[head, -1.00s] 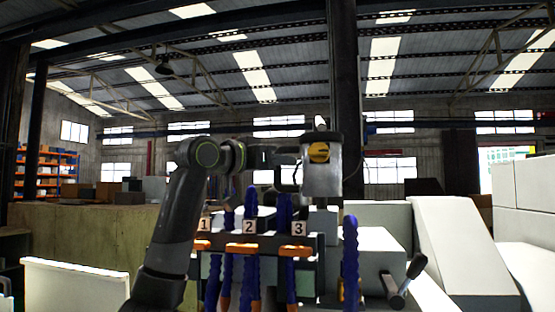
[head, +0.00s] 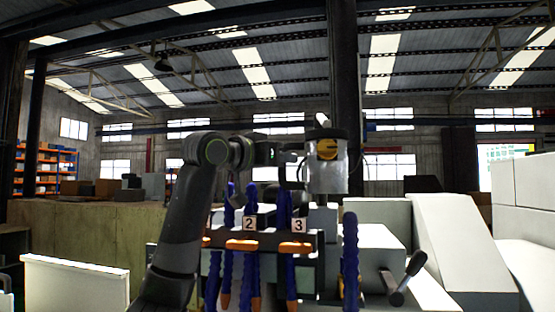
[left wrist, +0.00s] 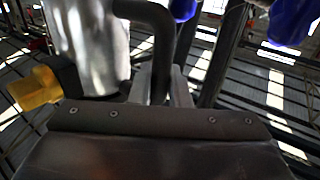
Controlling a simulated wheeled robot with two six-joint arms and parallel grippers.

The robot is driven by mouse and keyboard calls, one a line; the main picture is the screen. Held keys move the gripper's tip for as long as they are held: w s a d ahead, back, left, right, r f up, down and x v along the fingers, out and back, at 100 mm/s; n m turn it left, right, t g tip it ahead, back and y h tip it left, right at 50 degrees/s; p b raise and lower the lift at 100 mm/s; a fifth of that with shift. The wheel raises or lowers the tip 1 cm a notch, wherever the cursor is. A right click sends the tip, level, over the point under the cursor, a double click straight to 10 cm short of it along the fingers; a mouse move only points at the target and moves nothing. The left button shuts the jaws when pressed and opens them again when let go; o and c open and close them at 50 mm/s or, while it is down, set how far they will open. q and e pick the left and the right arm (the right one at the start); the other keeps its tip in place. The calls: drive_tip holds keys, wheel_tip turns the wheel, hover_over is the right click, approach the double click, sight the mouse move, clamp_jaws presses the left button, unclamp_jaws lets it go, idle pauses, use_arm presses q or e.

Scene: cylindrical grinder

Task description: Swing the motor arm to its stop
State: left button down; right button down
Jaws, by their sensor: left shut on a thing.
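The motor (head: 328,172), a silver cylinder with a yellow knob (head: 327,149) on its front, stands in the middle of the head view before a dark column. My left gripper (head: 288,158) reaches it from the left and is shut at its left side. In the left wrist view the motor's silver body (left wrist: 95,45) and yellow knob (left wrist: 35,88) show at the upper left. A dark bent bar (left wrist: 160,45) rises just beyond the gripper's dark edge, apparently the handle it holds. My right gripper is in neither view.
Below the arm, blue segmented hoses (head: 251,255) hang at a dark rack with number tags 2 and 3 and orange parts. Another blue hose (head: 350,260) stands to the right. A crank handle (head: 405,280) sticks out at the lower right, beside pale machine covers (head: 455,245).

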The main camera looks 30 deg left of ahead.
use_arm(q)
drive_tip(key=d+y, duration=0.1)
drive_tip(key=d, duration=0.2)
drive_tip(key=w+d+n+y, duration=0.1)
drive_tip(key=d, duration=0.1)
drive_tip(key=d+n+y+p, duration=0.1)
drive_tip(key=d, duration=0.2)
drive_tip(key=shift+w+d+t, duration=0.2)
drive_tip(key=shift+d+t, duration=0.1)
drive_tip(key=w+d+p, duration=0.3)
drive_tip(key=w+d, duration=0.2)
drive_tip(key=d, duration=0.4)
drive_tip(key=shift+r, duration=0.15)
